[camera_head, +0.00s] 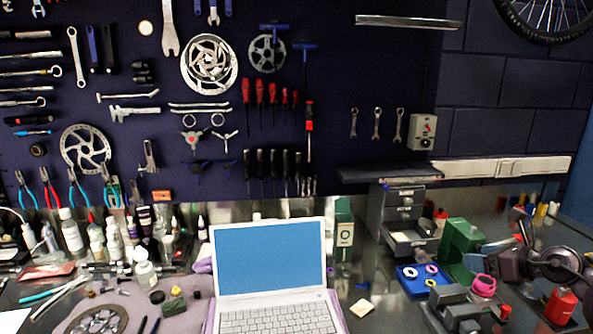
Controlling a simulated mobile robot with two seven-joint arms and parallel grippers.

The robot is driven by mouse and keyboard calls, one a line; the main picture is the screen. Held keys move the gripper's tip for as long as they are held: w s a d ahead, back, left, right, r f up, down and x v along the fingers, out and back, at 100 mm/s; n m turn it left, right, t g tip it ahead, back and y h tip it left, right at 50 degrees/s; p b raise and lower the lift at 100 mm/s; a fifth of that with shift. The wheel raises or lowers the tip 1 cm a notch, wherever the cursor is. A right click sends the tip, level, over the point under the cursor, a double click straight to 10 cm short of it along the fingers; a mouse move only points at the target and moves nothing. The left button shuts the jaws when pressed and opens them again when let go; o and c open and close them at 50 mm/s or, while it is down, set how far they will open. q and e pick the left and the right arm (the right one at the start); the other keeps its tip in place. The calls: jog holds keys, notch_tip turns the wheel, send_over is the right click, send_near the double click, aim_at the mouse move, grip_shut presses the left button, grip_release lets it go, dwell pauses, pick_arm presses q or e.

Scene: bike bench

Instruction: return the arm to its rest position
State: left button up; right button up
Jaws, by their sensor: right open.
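My left gripper and left arm are not in view.
An open laptop (268,258) stands at the bench's front middle. Bottles (72,232) and tools crowd the left. A blue tray (413,284), green machine (461,243), pink tape roll (483,286) and red bottle (560,306) crowd the right. A pegboard (330,70) rises behind.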

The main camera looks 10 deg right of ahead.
jog(key=s+a+f+m+t, duration=0.1)
jog(key=a+f+m+t, duration=0.1)
jog(key=a+m+t, duration=0.35)
jog(key=s+a+f+m+g+h, duration=0.5)
jog(key=s+m, duration=0.4)
jog(key=m, duration=0.5)
jog(key=s+a+f+m+g+h, duration=0.4)
jog(key=s+a+f+m+h, duration=0.25)
jog(key=m, duration=0.85)
jog(key=s+a+f+m+g+y, duration=0.1)
jog(key=s+a+m+g+y, duration=0.15)
jog(key=s+a, duration=0.3)
jog(key=s+a+f+m+g+y, duration=0.1)
jog(key=s+a+f+g+y, duration=0.15)
jog(key=s+a+y, duration=0.35)
jog(key=w+f+t, duration=0.3)
jog(key=f+t, duration=0.1)
jog(key=f, duration=0.1)
jog(key=w+f+t+h+b, duration=0.1)
jog(key=w+f+t, duration=0.2)
jog(key=f, duration=0.3)
jog(key=shift+w+d+f+t+b, duration=0.15)
jog(key=shift+w+d+t+b, duration=0.2)
jog(key=shift+d, duration=0.1)
